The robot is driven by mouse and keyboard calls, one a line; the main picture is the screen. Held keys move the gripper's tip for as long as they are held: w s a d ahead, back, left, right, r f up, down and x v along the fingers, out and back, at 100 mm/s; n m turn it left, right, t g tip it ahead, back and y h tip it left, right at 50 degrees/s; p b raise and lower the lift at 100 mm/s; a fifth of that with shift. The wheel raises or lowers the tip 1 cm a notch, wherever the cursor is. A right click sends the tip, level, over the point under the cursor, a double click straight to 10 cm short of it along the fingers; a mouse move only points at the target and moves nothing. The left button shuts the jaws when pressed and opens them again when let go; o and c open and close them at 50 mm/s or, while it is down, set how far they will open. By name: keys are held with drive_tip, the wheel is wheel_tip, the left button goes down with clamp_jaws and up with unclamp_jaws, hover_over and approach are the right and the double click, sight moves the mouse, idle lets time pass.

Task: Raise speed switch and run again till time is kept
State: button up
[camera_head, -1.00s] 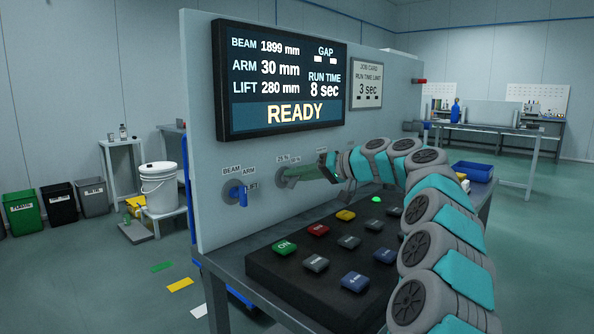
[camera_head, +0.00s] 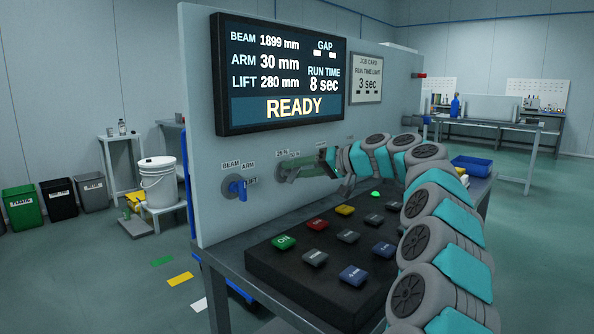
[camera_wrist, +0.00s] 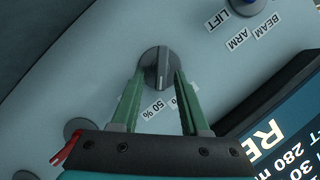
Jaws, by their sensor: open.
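The speed switch (camera_wrist: 157,61) is a round dark grey knob with a raised grip bar on the pale panel. My gripper (camera_wrist: 158,79) is open, with its green fingers on either side of the knob's bar. I cannot tell whether they touch it. A "50 %" label (camera_wrist: 158,110) is below the knob in the wrist view; another percent label is partly hidden by a finger. The display (camera_head: 278,75) reads READY, run time 8 sec. The job card (camera_head: 366,77) gives a run time limit of 3 sec.
A blue selector (camera_head: 237,187) labelled BEAM, ARM and LIFT is left of the switch. Below is a black keypad (camera_head: 262,262) with several coloured buttons, including a green ON button (camera_head: 284,242). A green lamp (camera_head: 375,194) is lit. My arm passes over the keypad's right side.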

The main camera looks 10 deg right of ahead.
drive_tip(key=v, duration=0.7)
drive_tip(key=shift+s+d+b, duration=0.2)
drive_tip(key=shift+d+b, duration=0.1)
drive_tip(key=shift+b, duration=0.15)
